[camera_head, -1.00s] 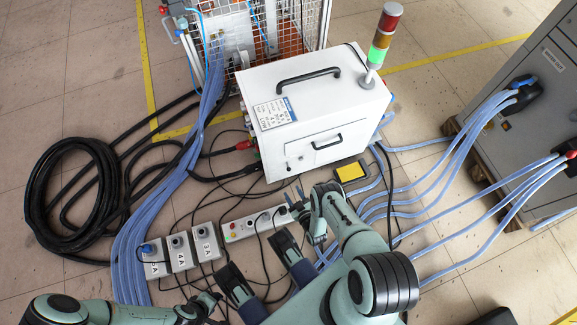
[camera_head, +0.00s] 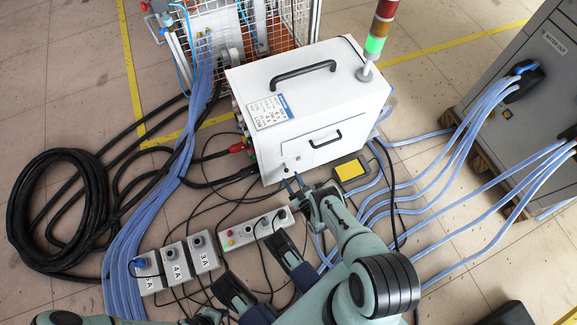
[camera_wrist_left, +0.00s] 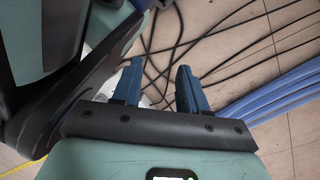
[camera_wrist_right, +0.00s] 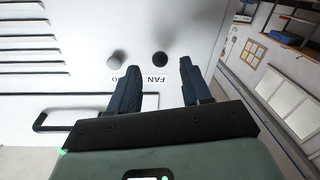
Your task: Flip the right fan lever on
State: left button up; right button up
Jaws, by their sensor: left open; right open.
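The white heater cabinet (camera_head: 330,110) stands in the upper middle of the head view, with small dark controls low on its front. In the right wrist view its white panel fills much of the picture. A dark round control (camera_wrist_right: 159,59) there has a FAN label (camera_wrist_right: 156,79) beside it, and a grey round knob (camera_wrist_right: 117,60) sits to its left. My right gripper (camera_head: 292,182) is open and empty, its fingertips close to the front panel. In its wrist view the FAN control lies between the fingertips; contact cannot be told. My left gripper (camera_wrist_left: 157,78) is open and empty above the floor cables.
A black handle (camera_wrist_right: 40,121) sticks out from the panel. A signal tower (camera_head: 375,45) glows green on the cabinet top. A yellow-black pad (camera_head: 351,171), a power strip (camera_head: 256,229), grey boxes (camera_head: 177,263), blue hoses (camera_head: 440,170) and black cables lie around on the floor.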

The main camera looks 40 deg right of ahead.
pick_arm(q)
jog(key=shift+s+a+f+g+b, duration=0.1)
jog(key=shift+s+f+g+b, duration=0.15)
jog(key=shift+s, duration=0.35)
jog(key=shift+s+a+f+g+b, duration=0.15)
jog(key=shift+s+f, duration=0.1)
jog(key=shift+s, duration=0.35)
pick_arm(e)
jog(key=shift+x, duration=1.6)
pick_arm(q)
jog(key=shift+d, duration=0.1)
